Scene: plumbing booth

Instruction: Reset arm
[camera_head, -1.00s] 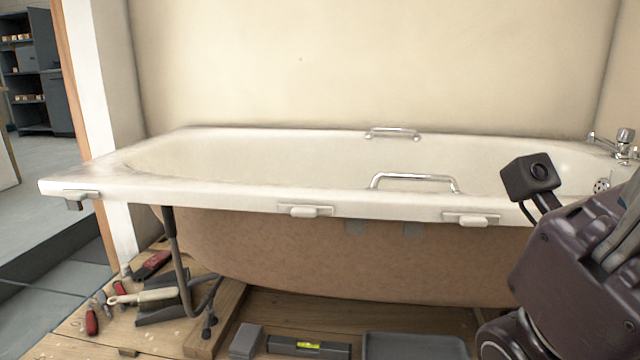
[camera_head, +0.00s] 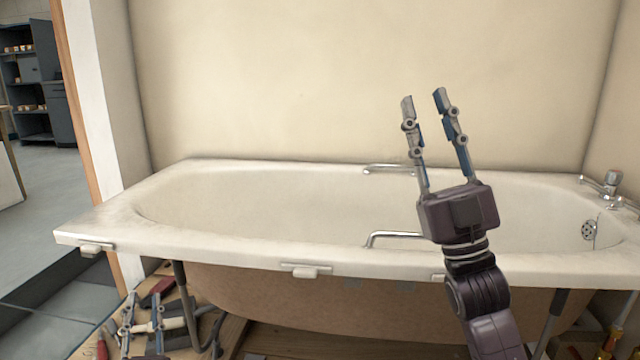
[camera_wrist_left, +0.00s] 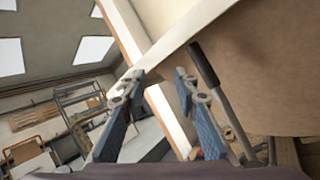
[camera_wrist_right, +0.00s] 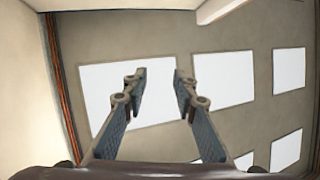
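My right gripper (camera_head: 424,96) is raised in front of the bathtub's right half, fingers pointing up, apart and empty. In the right wrist view the fingers (camera_wrist_right: 159,74) are also apart, with only the ceiling and its bright panels beyond. My left gripper (camera_head: 145,298) is low at the bottom left of the head view, over the tools on the wooden boards. In the left wrist view its fingers (camera_wrist_left: 158,74) are apart with nothing between them, near the tub's edge and a dark-gripped rod (camera_wrist_left: 210,78).
The white bathtub (camera_head: 170,225) spans the scene against a beige wall (camera_head: 270,80). A chrome handle (camera_head: 395,238) on its near rim is close to my right gripper. Hand tools (camera_head: 165,290) lie on boards at lower left. Air above the tub's left half is free.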

